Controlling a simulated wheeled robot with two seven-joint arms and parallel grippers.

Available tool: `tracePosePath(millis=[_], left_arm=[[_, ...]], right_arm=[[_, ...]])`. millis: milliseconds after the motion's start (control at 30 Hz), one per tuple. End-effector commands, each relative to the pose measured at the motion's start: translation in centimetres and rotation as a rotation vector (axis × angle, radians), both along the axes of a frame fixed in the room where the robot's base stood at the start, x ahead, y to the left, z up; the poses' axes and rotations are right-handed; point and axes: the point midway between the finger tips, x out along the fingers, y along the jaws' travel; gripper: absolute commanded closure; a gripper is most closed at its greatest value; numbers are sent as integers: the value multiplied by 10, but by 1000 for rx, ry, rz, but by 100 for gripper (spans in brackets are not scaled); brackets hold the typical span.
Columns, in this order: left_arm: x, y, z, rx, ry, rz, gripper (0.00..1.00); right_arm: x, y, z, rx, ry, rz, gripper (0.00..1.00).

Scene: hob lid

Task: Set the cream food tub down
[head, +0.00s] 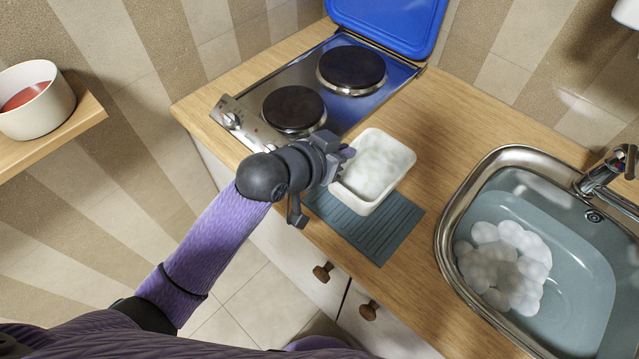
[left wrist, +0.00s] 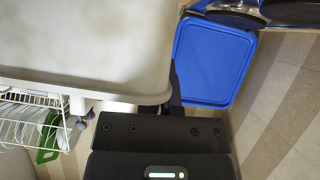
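The cream food tub (head: 389,187) is a rectangular open container with pale, lumpy white contents, over the blue-grey ribbed mat (head: 398,232) on the wooden worktop. Its pale wall fills the upper left of the left wrist view (left wrist: 90,75). My left gripper (head: 343,164) is at the tub's left side and appears shut on its rim or wall; the fingertips are mostly hidden. The tub looks roughly level, and I cannot tell whether its base touches the mat. My right gripper is not in view.
A two-plate hob (head: 318,88) with a raised blue lid (head: 392,22) lies behind the tub. A sink (head: 447,222) with foam and a tap (head: 606,172) is at the right. A bowl (head: 38,112) stands on a left shelf (head: 60,140). Worktop between hob and sink is clear.

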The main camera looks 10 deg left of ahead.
Motion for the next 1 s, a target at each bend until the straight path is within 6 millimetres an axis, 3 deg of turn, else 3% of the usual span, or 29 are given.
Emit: tracePosePath(millis=[33,100,400,700,867,1000], left_arm=[[-1,0,-20,0,6,0,100],[-1,0,-34,1,6,1,100],[-1,0,-81,2,4,0,100],[0,0,-82,2,2,-1,100],[0,0,-81,2,1,0,65],[0,0,-81,3,2,0,61]], right_arm=[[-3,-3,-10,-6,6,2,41],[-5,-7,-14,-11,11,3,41],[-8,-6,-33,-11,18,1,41],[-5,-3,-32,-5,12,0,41],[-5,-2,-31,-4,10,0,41],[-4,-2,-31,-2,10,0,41]])
